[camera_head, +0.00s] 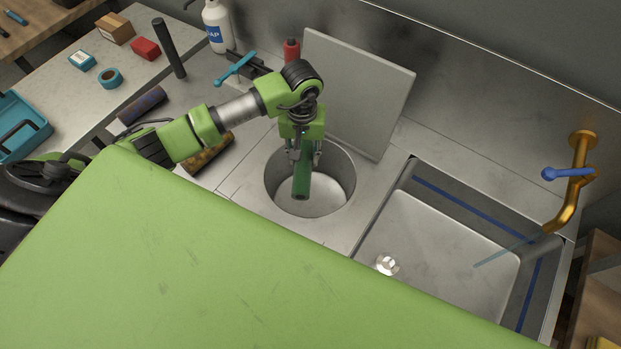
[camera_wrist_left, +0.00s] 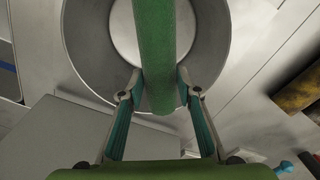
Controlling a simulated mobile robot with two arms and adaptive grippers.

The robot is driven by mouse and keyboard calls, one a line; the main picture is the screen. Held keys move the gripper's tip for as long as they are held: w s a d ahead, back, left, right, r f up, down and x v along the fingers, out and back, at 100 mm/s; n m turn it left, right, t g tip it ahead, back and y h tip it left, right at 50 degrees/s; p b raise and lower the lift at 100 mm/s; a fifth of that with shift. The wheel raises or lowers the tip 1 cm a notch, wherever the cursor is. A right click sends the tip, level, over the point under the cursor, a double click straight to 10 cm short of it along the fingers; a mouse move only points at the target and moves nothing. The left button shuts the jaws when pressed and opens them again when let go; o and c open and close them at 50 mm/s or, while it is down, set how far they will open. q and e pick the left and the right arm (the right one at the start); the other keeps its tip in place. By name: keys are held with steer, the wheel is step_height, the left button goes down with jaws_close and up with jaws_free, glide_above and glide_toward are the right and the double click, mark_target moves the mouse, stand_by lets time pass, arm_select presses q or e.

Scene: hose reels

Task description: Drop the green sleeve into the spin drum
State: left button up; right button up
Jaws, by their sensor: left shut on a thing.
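The green sleeve (camera_head: 301,182) is a dark green cylinder held upright by my left gripper (camera_head: 303,152). In the head view its lower end shows against the inside of the spin drum (camera_head: 345,180), a round metal well in the counter. In the left wrist view the sleeve (camera_wrist_left: 156,50) runs between the two fingers of the left gripper (camera_wrist_left: 160,92), with the drum (camera_wrist_left: 85,45) around and beyond it. The left gripper is shut on the sleeve above the drum opening. How deep the sleeve's lower end sits is hard to tell. My right gripper does not show.
A square metal lid (camera_head: 358,90) stands tilted behind the drum. A sink (camera_head: 450,235) with a brass tap (camera_head: 575,180) lies to the right. Stained cylinders (camera_head: 208,158) lie to the left, and a red bottle (camera_head: 291,52) stands behind the arm.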

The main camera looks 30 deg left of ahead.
arm_select(q)
steer(key=shift+w+f, duration=0.1)
steer(key=shift+f, duration=0.85)
steer(key=o, duration=1)
steer(key=shift+o, duration=0.9)
step_height(320, 180, up, 12)
